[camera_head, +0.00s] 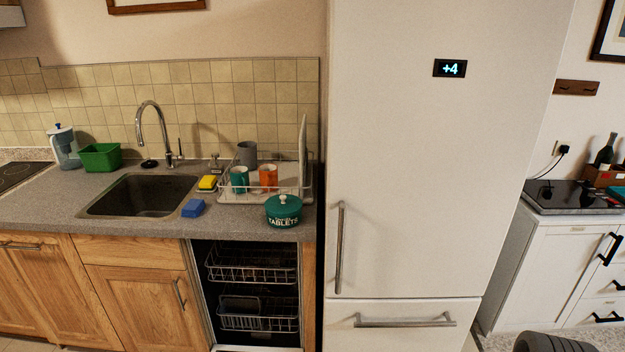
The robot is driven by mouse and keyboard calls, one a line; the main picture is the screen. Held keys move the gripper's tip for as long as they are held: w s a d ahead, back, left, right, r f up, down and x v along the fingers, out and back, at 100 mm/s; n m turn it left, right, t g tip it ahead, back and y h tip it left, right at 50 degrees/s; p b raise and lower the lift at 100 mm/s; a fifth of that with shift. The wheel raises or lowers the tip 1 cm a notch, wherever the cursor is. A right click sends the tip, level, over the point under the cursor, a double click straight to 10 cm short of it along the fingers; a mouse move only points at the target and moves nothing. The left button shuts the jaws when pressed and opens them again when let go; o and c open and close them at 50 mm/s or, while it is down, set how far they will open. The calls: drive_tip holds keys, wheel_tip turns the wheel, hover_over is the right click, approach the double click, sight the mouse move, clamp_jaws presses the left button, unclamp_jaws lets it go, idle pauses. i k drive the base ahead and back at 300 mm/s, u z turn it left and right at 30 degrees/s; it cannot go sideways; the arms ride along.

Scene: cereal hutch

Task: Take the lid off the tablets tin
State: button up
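The tablets tin (284,219) is a round teal tin with white "TABLETS" lettering. It stands upright at the front right of the grey counter, near the front edge. Its teal lid (284,203) sits on top and has a small pale knob in the middle. The tin is in front of the dish rack. My gripper is not in view; only a dark grey rounded part, perhaps of my arm, shows at the bottom right edge.
A dish rack (245,196) with mugs stands behind the tin. A blue box-like block (193,208) and a yellow sponge (208,182) lie to its left, by the sink (142,205). The tall fridge (420,150) rises just right. An open dishwasher (250,262) is below.

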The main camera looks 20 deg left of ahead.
sight(281, 204)
drive_tip(key=i, duration=1.45)
drive_tip(key=u, duration=2.2)
